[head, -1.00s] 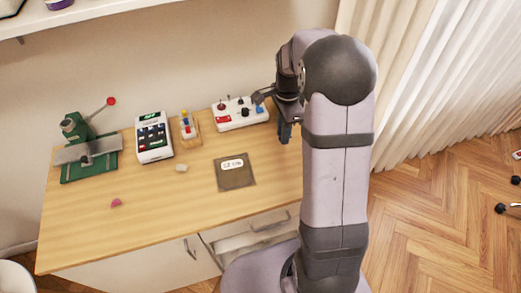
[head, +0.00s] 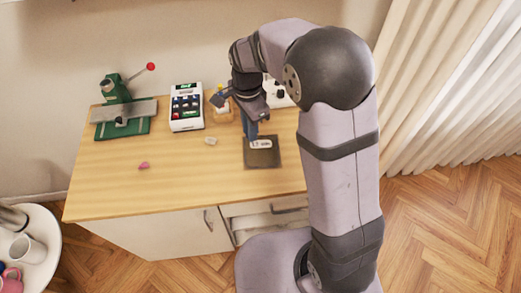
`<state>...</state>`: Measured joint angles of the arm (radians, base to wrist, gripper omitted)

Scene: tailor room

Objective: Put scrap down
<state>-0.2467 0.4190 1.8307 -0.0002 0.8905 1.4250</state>
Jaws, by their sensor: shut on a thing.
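My gripper (head: 251,134) points down over the left part of a dark square mat (head: 264,158) with a white label on the worktop. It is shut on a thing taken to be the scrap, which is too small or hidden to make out. I cannot tell whether it touches the mat. A small pink piece (head: 144,166) lies on the bare wood at the left. A small whitish piece (head: 210,141) lies on the wood left of the mat.
Along the back of the wooden worktop (head: 190,185) stand a green press (head: 122,124) with a red-knobbed lever, a white keypad device (head: 187,108) and a small holder (head: 222,113). A white control box (head: 279,94) is partly hidden by my arm. The front of the top is clear.

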